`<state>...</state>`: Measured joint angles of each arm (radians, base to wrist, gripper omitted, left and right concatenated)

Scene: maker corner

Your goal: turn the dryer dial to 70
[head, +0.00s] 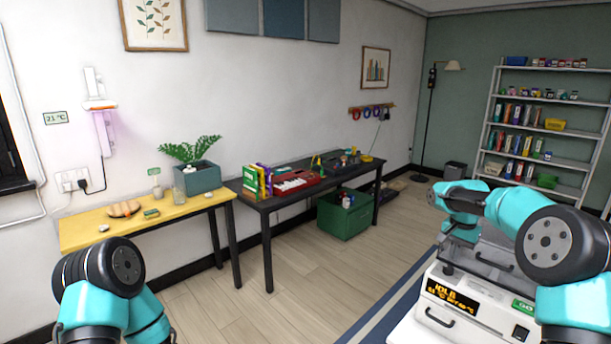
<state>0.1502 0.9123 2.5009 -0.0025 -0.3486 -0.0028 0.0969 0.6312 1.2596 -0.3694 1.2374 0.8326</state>
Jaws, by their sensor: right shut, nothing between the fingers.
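The dryer (460,325) is a white box at the lower right with an orange-lit display (452,297) on its front. The display seems to read IDLE, with smaller text below that I cannot read surely.
The dryer front also has a handle (439,318), a green label (523,305) and a black switch (521,333). A yellow table (85,232) and a dark workbench (255,200) stand along the left wall. A shelf (545,100) stands at the back right. Open floor lies between.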

